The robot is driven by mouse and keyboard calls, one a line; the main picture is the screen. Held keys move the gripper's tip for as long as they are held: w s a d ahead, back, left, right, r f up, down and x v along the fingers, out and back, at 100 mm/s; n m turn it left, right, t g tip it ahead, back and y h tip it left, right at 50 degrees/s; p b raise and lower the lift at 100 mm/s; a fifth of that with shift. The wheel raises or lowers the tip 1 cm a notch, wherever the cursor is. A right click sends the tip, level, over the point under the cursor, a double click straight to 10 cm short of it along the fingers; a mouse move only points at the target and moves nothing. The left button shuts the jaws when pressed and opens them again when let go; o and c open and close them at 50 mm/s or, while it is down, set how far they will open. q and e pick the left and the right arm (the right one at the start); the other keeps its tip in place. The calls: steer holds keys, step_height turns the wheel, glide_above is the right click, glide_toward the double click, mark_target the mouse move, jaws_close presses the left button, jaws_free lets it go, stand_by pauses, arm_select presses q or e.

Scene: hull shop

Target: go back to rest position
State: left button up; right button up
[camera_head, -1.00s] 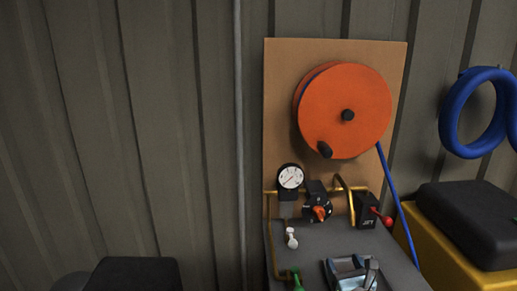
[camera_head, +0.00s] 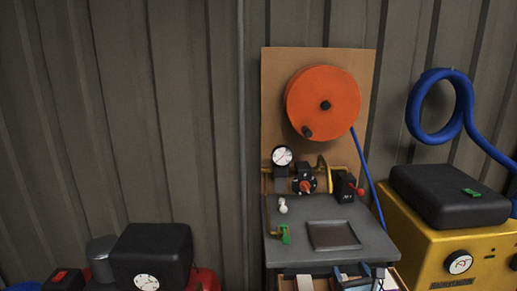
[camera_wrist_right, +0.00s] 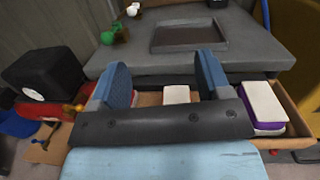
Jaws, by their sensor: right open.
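My right gripper (camera_head: 362,277) shows at the bottom edge of the head view, just in front of the grey bench top (camera_head: 290,245). Its two blue fingers are spread apart with nothing between them in the right wrist view (camera_wrist_right: 163,72). An open drawer or box with a brown rim (camera_wrist_right: 285,95) lies below and beyond the fingers, with a white block (camera_wrist_right: 176,95) and a white and purple block (camera_wrist_right: 263,105) in it. My left gripper is not in view.
A board with an orange reel (camera_head: 322,105), gauge (camera_head: 282,156) and valves stands behind the bench. A yellow machine (camera_head: 420,250) with a blue hose (camera_head: 417,115) is at the right. A black and red machine (camera_head: 150,250) is at the left.

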steer(key=s+a+f+m+g, duration=0.25)
steer(key=s+f+m, duration=0.25)
steer(key=s+m, duration=0.65)
steer(key=s+a+f+m+g+y, duration=0.1)
steer(key=s+a+f+m+g, duration=0.3)
steer(key=s+m, duration=0.75)
steer(key=s+f+m+g, duration=0.2)
steer(key=s+f+m, duration=0.5)
steer(key=s+m, duration=0.5)
arm_select(q)
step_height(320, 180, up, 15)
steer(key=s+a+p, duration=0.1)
steer(key=p, duration=1.7)
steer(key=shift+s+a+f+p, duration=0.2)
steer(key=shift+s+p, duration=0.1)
steer(key=shift+p, duration=0.1)
arm_select(e)
step_height(320, 180, up, 15)
steer(key=w+d, duration=0.1)
steer(key=shift+w+d+r+t, duration=0.15)
steer(key=shift+d+r+t, duration=0.05)
steer(key=shift+d+t, duration=0.15)
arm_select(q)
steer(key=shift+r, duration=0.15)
